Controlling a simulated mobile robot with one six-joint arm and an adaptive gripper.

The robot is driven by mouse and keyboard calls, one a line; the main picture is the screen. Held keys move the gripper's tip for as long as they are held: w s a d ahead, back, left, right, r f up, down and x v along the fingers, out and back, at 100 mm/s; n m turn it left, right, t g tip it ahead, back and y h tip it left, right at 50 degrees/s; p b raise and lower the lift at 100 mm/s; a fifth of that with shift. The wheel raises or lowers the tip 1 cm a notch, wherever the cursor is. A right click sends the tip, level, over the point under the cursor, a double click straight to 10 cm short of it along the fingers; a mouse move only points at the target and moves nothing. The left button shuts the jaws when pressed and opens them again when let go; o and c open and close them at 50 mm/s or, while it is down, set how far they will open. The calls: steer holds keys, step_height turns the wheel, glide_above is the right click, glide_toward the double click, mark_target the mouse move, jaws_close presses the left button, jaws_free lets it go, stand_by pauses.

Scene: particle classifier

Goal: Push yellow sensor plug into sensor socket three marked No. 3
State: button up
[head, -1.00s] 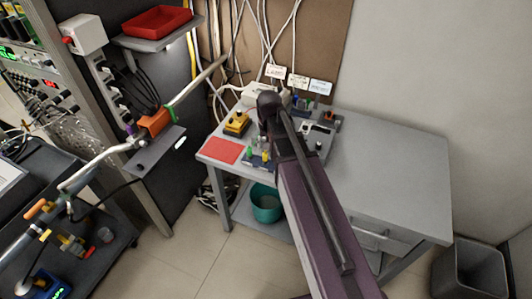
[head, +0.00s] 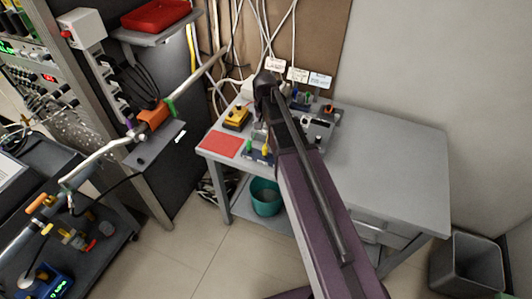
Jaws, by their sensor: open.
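A small yellow plug (head: 265,149) stands upright at the front of the grey table (head: 390,165), beside a green plug (head: 248,147), both on a small blue-grey holder. A grey device (head: 318,131) sits right of my arm on the table. I cannot read any socket numbers, so socket three cannot be picked out. My arm reaches across the table from the lower right, its dark end joint above the back of the table. My gripper is hidden behind the arm and cannot be made out.
A yellow-black box (head: 236,117) and a red sheet (head: 222,145) lie on the table's left part. White labels (head: 297,75) hang among cables at the back. The table's right half is clear. A dark shelf (head: 155,152) with an orange clamp stands left. A bin (head: 466,262) stands right.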

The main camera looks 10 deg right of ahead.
mark_target(265, 147)
steer(key=shift+f+b, duration=3.25)
steer(key=shift+f, duration=0.3)
steer(key=shift+f+b, duration=2.6)
jaws_close()
